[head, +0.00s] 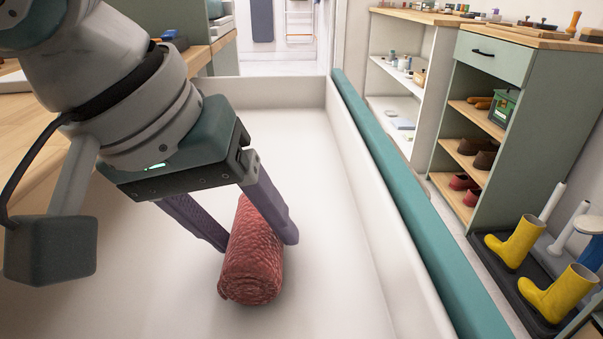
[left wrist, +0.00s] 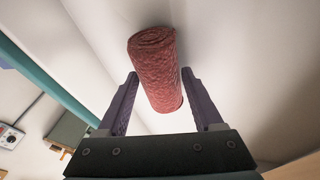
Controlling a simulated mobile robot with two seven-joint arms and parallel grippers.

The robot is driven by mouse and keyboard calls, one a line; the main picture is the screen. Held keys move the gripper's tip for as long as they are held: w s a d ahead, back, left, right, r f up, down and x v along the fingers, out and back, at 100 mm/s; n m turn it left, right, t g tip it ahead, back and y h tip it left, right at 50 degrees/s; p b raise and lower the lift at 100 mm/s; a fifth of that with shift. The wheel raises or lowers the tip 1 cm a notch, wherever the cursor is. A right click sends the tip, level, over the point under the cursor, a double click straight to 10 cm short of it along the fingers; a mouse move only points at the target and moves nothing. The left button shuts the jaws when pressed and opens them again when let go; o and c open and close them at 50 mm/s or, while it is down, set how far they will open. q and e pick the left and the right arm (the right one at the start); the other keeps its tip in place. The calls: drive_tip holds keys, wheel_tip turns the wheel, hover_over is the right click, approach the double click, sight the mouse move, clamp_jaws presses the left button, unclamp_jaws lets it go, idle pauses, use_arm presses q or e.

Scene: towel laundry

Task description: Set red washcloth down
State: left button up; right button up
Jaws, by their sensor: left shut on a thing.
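The red washcloth (head: 252,262) is rolled into a cylinder. In the head view it is inside a white, high-walled basin (head: 290,150), low over or on its floor; I cannot tell whether it touches. My left gripper (head: 258,238) points down, with one finger on each side of the roll, shut on it. In the left wrist view the washcloth (left wrist: 157,72) stands out between the two fingers of the left gripper (left wrist: 160,88). My right gripper is in neither view.
A teal edge (head: 400,190) runs along the basin's right wall. Beyond it stand a green shelf unit (head: 530,120) with shoes and yellow boots (head: 513,243) on a dark tray. A wooden counter (head: 40,150) lies left. The basin floor around the roll is clear.

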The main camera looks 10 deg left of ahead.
use_arm(q)
drive_tip(key=o, duration=1.4)
drive_tip(key=shift+f, duration=0.1)
drive_tip(key=shift+c, duration=0.2)
drive_tip(key=shift+s+r, duration=0.1)
drive_tip(key=shift+r, duration=0.3)
drive_tip(key=p+v, duration=0.5)
drive_tip(key=v, duration=0.6)
drive_tip(key=shift+r, duration=0.2)
drive_tip(key=shift+s+a, duration=0.1)
drive_tip(key=shift+a, duration=0.05)
